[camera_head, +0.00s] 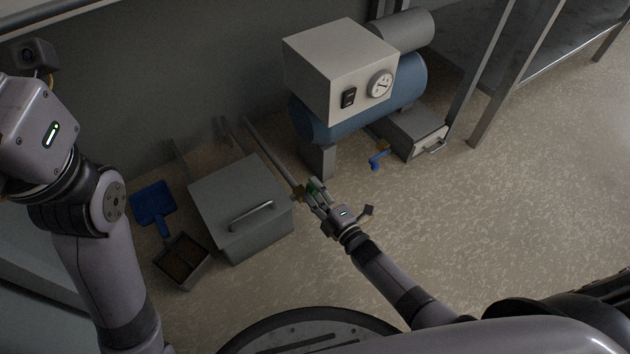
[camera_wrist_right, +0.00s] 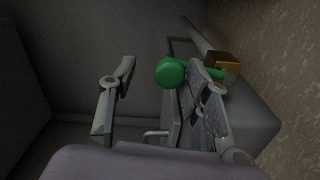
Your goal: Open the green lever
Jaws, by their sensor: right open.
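The green lever (camera_head: 313,186) sits at the end of a grey pipe, beside a brass valve body (camera_head: 298,193). My right gripper (camera_head: 318,195) is at the lever, with its jaws apart. In the right wrist view, the lever's round green end (camera_wrist_right: 170,72) shows between the two fingers (camera_wrist_right: 162,85), nearer the right finger. That finger hides part of the lever, and I cannot tell whether it touches. The brass body (camera_wrist_right: 222,65) is behind the right finger. My left arm shows at the left of the head view, but its fingers are out of frame.
A grey box with a handle (camera_head: 240,190) stands left of the pipe (camera_head: 270,155). A blue dustpan (camera_head: 153,200) and a small open bin (camera_head: 200,271) are further left. A blue compressor tank (camera_head: 410,80) stands behind. A blue lever (camera_head: 375,162) is to the right. Floor at right is clear.

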